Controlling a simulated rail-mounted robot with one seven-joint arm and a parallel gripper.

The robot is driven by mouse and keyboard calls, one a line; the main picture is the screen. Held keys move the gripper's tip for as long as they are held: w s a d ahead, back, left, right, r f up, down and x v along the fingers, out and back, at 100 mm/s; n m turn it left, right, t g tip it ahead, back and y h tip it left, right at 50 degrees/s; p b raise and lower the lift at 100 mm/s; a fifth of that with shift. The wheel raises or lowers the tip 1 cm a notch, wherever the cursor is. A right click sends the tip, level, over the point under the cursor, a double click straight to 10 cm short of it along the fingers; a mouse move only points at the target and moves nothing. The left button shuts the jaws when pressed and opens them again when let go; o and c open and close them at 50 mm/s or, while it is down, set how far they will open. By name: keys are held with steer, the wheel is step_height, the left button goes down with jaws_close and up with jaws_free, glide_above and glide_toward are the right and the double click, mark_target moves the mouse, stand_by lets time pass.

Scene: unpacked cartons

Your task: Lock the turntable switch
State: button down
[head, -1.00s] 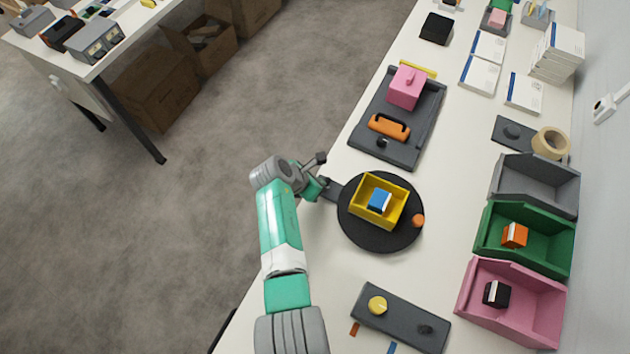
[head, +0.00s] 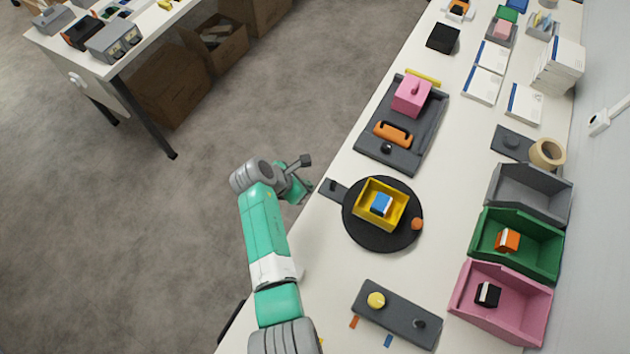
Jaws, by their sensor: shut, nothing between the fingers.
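The black round turntable (head: 372,238) lies on the white bench with an orange knob (head: 417,224) on its right edge. A yellow open bin (head: 398,212) stands on it, holding a blue and white block (head: 381,204). A dark tab (head: 333,188) with a small black piece, seemingly the turntable switch, sticks out at the turntable's upper left; whether it is locked cannot be made out. My gripper (head: 308,190) is shut and empty, just left of the tab at the bench edge and apart from it. Its fingertips are small and partly hidden by the wrist.
A grey tray (head: 375,152) with a pink box and an orange handle lies beyond the turntable. A grey panel (head: 397,312) with a yellow knob lies nearer. Grey, green and pink bins (head: 505,308) line the right side. Open floor lies left of the bench.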

steer(key=v, duration=0.4)
steer(key=shift+w+d+r+p, duration=0.1)
steer(key=shift+w+p, duration=0.1)
steer(key=shift+p, duration=0.15)
